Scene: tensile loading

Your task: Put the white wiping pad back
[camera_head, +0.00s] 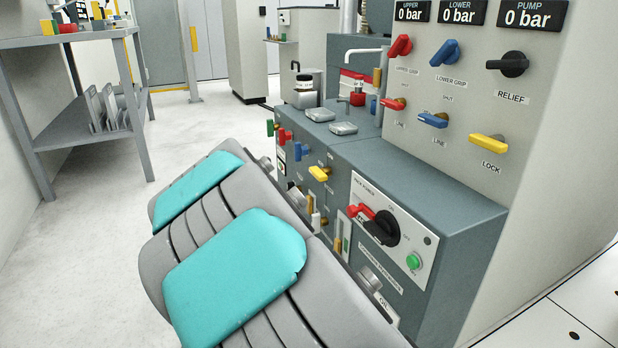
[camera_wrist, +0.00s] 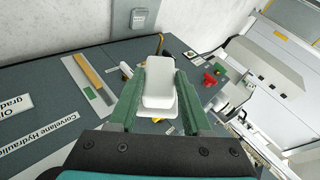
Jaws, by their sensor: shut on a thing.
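In the wrist view, my gripper (camera_wrist: 160,76) has its two green fingers shut on a white pad (camera_wrist: 159,92), a rounded block held between the fingertips. A pale flat edge shows just below the pad; I cannot tell whether it is part of it. The pad is seen above the grey-green bench unit (camera_wrist: 95,62), and its height over the surface is unclear. In the head view my arm hides the gripper and pad. Two small pale grey dishes (camera_head: 344,128) and (camera_head: 320,114) lie on the bench top. A pale rectangular item also shows in the wrist view (camera_wrist: 139,18).
The bench (camera_head: 430,195) carries red, blue and yellow valve handles and a black knob (camera_head: 382,228). A tall gauge panel (camera_head: 470,90) rises at right. A grey shelf (camera_head: 75,90) stands at left, with clear floor between.

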